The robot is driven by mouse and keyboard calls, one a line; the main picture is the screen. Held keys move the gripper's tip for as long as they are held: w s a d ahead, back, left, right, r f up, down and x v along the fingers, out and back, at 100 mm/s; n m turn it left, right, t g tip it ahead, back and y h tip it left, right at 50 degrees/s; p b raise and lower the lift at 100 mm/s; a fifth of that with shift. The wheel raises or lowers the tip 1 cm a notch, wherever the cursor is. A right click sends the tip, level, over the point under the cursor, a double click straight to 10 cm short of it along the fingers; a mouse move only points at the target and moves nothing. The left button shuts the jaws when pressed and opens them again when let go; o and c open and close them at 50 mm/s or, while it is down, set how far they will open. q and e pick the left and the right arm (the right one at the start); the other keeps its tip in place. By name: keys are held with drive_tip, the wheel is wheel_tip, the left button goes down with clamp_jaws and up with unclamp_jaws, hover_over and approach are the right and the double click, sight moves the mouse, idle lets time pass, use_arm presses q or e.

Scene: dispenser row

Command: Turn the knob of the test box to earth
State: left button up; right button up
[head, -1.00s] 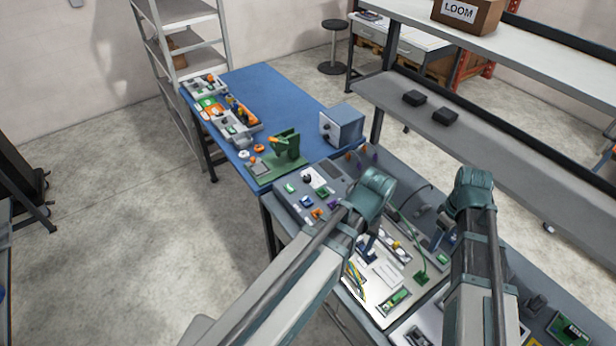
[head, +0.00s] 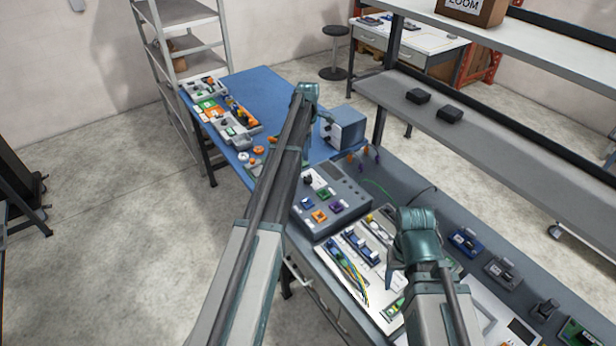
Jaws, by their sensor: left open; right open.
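A blue-grey box (head: 350,126), which looks like the test box, stands at the near right corner of the blue table. A dark knob (head: 327,131) shows small on its left-facing front; its pointer and any earth mark are too small to read. My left gripper (head: 327,117) is open, close to the upper part of that front; I cannot tell whether it touches the knob. My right gripper (head: 393,280) is open above the white board on the grey bench, well away from the box.
A grey console (head: 346,190) with a dark knob and coloured blocks sits on the bench before the box. Trays of parts (head: 238,130) lie along the blue table (head: 262,88). A grey shelf (head: 470,130) runs behind the bench. My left arm hides the green stand.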

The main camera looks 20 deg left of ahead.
sight(308, 178)
use_arm(q)
wheel_tip(308, 178, down, 14)
drive_tip(key=b, duration=1.3)
drive_tip(key=shift+b, duration=0.3)
use_arm(e)
wheel_tip(308, 178, down, 14)
drive_tip(key=shift+r, duration=0.1)
use_arm(q)
drive_tip(key=shift+r, duration=0.1)
clamp_jaws()
